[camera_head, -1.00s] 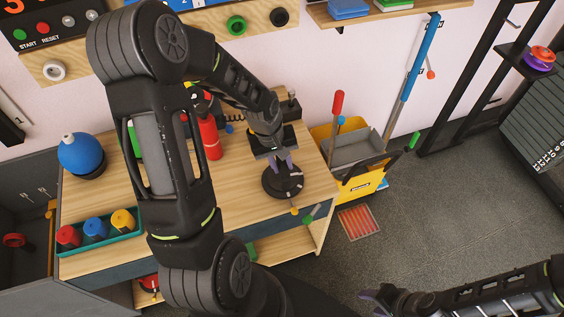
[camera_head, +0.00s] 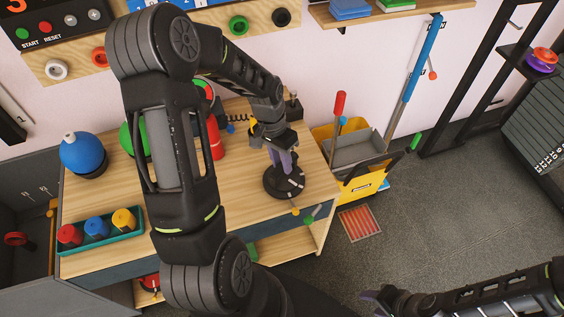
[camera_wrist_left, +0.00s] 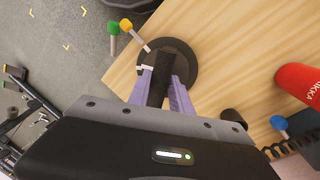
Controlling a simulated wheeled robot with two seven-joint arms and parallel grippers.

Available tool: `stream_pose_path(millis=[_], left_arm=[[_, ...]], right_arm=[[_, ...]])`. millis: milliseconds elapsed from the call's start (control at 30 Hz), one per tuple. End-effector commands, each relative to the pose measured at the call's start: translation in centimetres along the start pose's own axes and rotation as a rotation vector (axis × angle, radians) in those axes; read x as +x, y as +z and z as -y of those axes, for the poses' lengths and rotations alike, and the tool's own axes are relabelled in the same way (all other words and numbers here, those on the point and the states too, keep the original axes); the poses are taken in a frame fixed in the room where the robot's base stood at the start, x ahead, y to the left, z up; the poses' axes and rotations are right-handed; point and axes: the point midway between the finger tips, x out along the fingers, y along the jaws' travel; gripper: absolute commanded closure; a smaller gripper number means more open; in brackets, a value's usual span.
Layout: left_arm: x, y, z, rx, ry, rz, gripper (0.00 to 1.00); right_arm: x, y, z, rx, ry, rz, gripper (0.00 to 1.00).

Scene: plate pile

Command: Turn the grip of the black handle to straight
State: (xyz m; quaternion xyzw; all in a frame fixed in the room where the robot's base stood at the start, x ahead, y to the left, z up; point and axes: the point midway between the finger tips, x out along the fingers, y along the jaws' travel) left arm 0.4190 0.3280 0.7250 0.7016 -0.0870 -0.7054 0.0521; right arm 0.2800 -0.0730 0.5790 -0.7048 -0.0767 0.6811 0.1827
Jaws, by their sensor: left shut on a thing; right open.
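The black handle stands on a round black base (camera_head: 272,188) near the right end of the wooden table. Its black grip (camera_wrist_left: 158,88) shows in the left wrist view between the two purple fingers of my left gripper (camera_head: 285,163). The gripper is shut on the grip from above. White marks (camera_wrist_left: 147,68) show on the base beside the grip, which partly hides the base. In the head view the fingers and wrist hide most of the grip. My right gripper (camera_head: 375,299) is open and empty at the bottom, over the floor, away from the table.
A red bottle (camera_head: 214,138), a blue ball (camera_head: 82,153) and a teal tray (camera_head: 134,231) with coloured pegs are on the table. Small levers with yellow and green knobs (camera_head: 309,220) stick out by the base. A yellow bin (camera_head: 357,185) stands right of the table.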

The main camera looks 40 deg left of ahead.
Motion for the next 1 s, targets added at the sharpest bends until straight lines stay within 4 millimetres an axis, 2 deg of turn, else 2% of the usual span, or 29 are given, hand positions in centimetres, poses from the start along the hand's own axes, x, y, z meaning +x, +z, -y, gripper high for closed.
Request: stream_pose_path(millis=[500, 733, 1000], left_arm=[[-0.01, -0.28, 0.21, 0.451, -0.001, 0.09, 1.0], [-0.05, -0.36, 0.26, 0.564, -0.001, 0.112, 1.0], [-0.07, -0.38, 0.29, 0.609, -0.001, 0.121, 1.0]], right_arm=[[0.3, -0.01, -0.12, 0.0, 0.0, 0.0, 0.53], [0.33, 0.0, -0.13, 0.0, 0.0, 0.0, 0.53], [0.34, 0.0, -0.13, 0.0, 0.0, 0.0, 0.53]])
